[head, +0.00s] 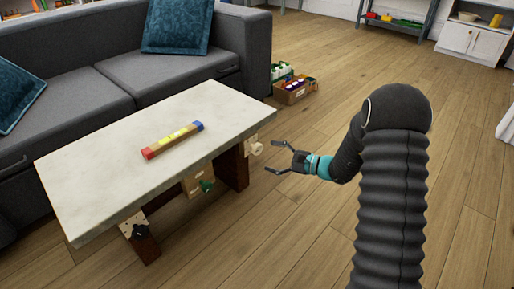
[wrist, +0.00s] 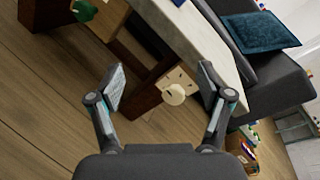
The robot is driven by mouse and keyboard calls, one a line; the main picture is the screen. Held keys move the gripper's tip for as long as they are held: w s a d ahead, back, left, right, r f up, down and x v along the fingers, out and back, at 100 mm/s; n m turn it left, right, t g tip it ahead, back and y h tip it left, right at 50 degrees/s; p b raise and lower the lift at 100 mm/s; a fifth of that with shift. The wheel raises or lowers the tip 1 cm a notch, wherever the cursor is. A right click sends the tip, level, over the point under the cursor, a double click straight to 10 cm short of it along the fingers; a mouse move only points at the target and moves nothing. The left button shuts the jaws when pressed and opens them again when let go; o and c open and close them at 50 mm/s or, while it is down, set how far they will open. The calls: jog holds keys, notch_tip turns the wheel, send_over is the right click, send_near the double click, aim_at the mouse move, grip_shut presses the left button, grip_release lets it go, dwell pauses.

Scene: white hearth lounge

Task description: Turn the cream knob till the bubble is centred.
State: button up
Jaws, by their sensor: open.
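The cream knob (head: 256,149) sits on a pale plate at the right end of the table, below the top. In the wrist view the cream knob (wrist: 174,95) shows between my two fingers, some way beyond them. My gripper (head: 273,157) is open and empty, to the right of the knob and apart from it. In the wrist view my gripper (wrist: 162,82) has its fingers wide apart. The spirit level (head: 172,140), with red and blue ends and a yellow middle, lies on the tabletop. Its bubble is too small to read.
The table (head: 100,165) has a pale top and dark legs. A black knob (head: 139,231) is on its near left leg, and a green one (head: 207,185) is underneath. A grey sofa (head: 150,75) stands behind. Boxes (head: 293,90) stand on the floor beyond. The floor around my gripper is clear.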

aim_at(259, 150)
jog(key=w+d+f+m+t+h, duration=0.1)
jog(key=w+d+f+m+t, duration=0.15)
jog(key=f, duration=0.25)
jog(key=w+d+f+m+t, duration=0.1)
jog(key=w+f+m+t, duration=0.2)
jog(key=w+f, duration=0.15)
jog(key=x, duration=1.2)
jog(key=shift+w+a+f, duration=0.2)
jog(key=shift+a+f, duration=0.2)
jog(key=c, duration=1.2)
